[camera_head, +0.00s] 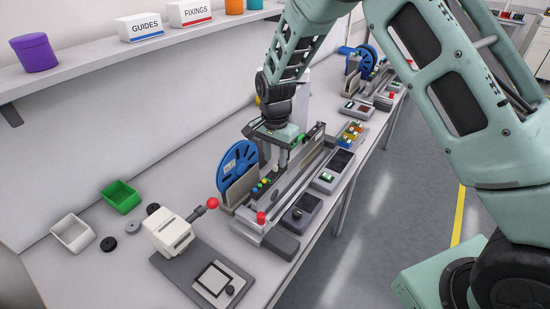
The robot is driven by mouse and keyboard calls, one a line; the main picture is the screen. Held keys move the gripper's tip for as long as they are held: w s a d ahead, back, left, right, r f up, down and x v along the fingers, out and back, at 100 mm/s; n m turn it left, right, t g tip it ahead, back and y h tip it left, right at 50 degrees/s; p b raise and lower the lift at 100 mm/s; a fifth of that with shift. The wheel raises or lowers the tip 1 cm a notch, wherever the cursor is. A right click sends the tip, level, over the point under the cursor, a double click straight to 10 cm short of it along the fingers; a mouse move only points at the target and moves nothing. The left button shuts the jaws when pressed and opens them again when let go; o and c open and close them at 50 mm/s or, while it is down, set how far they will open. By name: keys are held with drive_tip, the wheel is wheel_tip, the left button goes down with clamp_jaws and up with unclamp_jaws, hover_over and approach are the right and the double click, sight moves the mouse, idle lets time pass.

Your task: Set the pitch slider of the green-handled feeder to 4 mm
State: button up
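A grey feeder (300,176) lies along the bench under my arm, with a blue reel (238,165) at its left side. A small green part (298,142) shows near its far end, close beside my gripper; I cannot tell if it is the handle. Small coloured knobs (262,186) sit on its near part, and a red knob (261,217) is at its near end. My gripper (282,163) points down over the feeder. Its fingertips are too small to tell open or shut, or whether they touch. No pitch scale or slider position is readable.
A white press with a red ball lever (213,203) stands in front on the bench. Green (121,196) and white (72,233) bins are at left. Dark boxes (301,210) line the right side. Another feeder with a blue reel (367,62) stands farther back. A shelf (110,60) runs above.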

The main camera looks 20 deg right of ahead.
sight(272, 174)
drive_tip(key=shift+f, duration=1.3)
clamp_jaws()
drive_tip(key=shift+s+a, duration=0.35)
drive_tip(key=shift+a, duration=0.25)
unclamp_jaws()
